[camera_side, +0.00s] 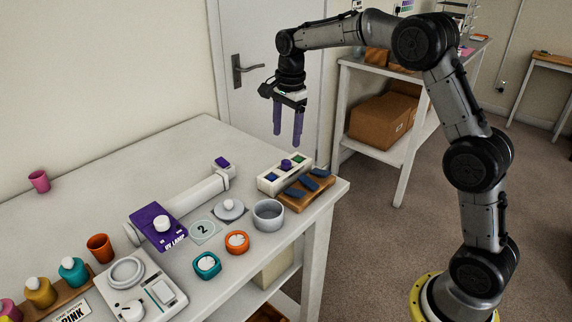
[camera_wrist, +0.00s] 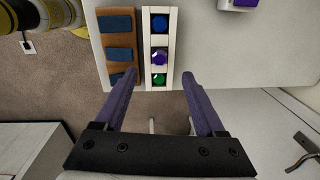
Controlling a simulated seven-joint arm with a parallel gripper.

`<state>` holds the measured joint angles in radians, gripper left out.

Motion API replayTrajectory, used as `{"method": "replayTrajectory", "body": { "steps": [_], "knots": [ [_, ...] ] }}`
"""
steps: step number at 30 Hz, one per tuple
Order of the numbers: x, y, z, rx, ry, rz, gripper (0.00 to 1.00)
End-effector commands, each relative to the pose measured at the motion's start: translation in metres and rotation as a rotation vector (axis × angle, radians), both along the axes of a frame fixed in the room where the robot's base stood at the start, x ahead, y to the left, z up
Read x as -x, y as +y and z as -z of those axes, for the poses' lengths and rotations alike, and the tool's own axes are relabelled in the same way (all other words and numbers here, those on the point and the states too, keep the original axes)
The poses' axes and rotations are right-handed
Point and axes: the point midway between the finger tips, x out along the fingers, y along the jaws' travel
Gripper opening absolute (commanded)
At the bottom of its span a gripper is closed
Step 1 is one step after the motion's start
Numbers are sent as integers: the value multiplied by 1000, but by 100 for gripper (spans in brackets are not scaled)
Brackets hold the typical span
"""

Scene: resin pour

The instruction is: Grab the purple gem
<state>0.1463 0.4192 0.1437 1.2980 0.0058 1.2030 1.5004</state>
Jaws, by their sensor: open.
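The purple gem (camera_side: 286,164) sits in the middle slot of a white holder (camera_side: 265,183) near the table's right end. In the wrist view the purple gem (camera_wrist: 159,55) lies between a blue gem (camera_wrist: 159,23) and a green gem (camera_wrist: 158,79). My gripper (camera_side: 287,141) has purple fingers pointing down. It is open and empty, in the air above the holder and apart from it. In the wrist view my gripper (camera_wrist: 160,76) has its fingertips on either side of the holder's green-gem end, with the purple gem beyond the line between the tips.
A wooden tray (camera_side: 295,207) with dark blue pads lies right beside the holder. A grey bowl (camera_side: 268,214), a purple UV lamp (camera_side: 158,226), orange (camera_side: 237,243) and teal (camera_side: 207,265) pots stand nearby.

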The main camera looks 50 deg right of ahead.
Motion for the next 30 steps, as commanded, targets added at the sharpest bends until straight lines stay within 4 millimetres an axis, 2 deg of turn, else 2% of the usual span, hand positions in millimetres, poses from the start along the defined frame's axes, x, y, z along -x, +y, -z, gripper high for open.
{"method": "replayTrajectory", "body": {
  "steps": [3,11,21,30],
  "knots": [
    [-1,0,20,0,2,-1,72],
    [-3,0,39,0,1,-1,72],
    [-5,-4,82,0,3,0,72],
    [-6,-4,86,0,-1,-1,72]
  ]
}}
